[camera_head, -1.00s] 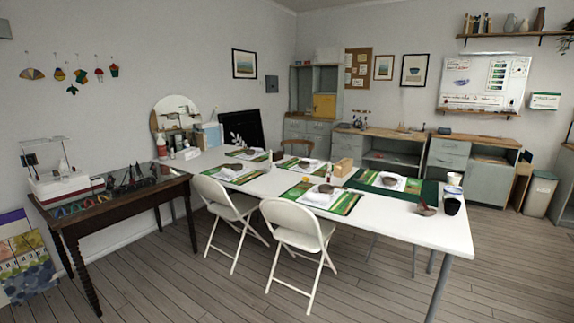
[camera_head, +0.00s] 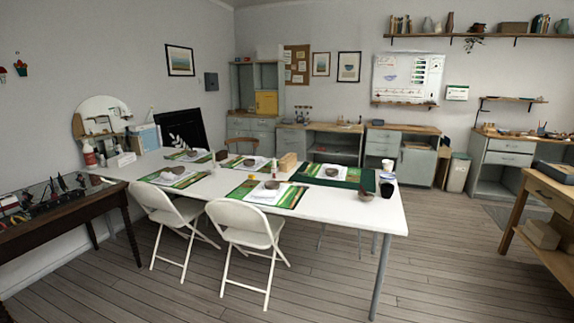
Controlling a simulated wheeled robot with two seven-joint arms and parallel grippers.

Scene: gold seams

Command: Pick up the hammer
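I cannot make out a hammer in this view; the small items on the benches are too small to tell apart. Neither of my grippers shows in the head view. A wooden workbench (camera_head: 541,190) is at the right edge, with a dark case (camera_head: 556,171) on top.
Two white folding chairs (camera_head: 246,228) stand at the white table's near side. A dark wooden table (camera_head: 70,212) with tools is at the left. Grey cabinets (camera_head: 500,163) line the back. The wooden floor (camera_head: 450,265) between the white table and the workbench is clear.

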